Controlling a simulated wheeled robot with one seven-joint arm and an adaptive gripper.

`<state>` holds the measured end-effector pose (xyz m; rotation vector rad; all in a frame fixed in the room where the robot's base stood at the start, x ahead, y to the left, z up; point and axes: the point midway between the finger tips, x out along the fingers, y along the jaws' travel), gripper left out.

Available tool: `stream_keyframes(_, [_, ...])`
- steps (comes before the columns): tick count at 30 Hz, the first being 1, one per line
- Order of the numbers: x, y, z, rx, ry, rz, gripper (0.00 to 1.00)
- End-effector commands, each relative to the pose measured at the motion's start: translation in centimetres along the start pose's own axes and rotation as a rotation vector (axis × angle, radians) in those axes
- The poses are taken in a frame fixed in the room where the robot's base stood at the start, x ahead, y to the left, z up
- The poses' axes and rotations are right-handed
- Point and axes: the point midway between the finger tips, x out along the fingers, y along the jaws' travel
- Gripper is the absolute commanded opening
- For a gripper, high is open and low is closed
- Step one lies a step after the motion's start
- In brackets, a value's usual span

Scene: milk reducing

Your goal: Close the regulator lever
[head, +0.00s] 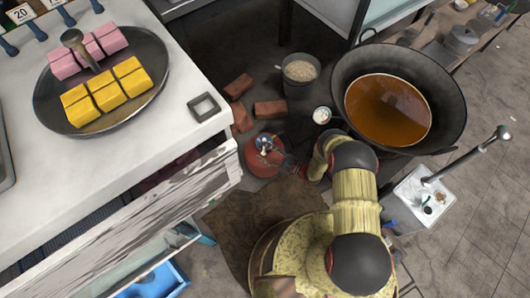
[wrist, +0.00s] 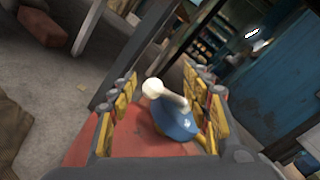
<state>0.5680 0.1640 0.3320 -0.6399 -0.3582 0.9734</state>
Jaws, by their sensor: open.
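The regulator (wrist: 178,126) has a blue body and sits on a red cylinder (head: 258,165) on the floor, which also shows in the wrist view (wrist: 135,147). Its pale lever (wrist: 170,95) sticks up and slants to the upper left, ending in a round knob. My gripper (wrist: 163,97) is open, with yellow-and-dark fingers on either side of the lever and regulator. A gap shows between the lever and the fingers; contact low down on the right side cannot be told. In the head view my arm reaches to the cylinder's right side, and the regulator's top looks small there.
A large wok (head: 448,98) with brown liquid stands to the right, with a round gauge (head: 322,115) nearby. A grain bucket (head: 299,75) and bricks (head: 270,109) lie behind the cylinder. A white counter (head: 185,62) with a tray of pink and yellow blocks is at left.

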Motion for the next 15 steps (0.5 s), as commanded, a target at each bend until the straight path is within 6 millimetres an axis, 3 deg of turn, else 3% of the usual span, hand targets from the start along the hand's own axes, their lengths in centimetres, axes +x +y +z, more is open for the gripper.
stream_keyframes(6, [0.04,-0.04,0.01,0.0,0.0,0.0,0.48])
stream_keyframes(15, [0.01,-0.04,0.0,0.0,0.0,-0.001,0.32])
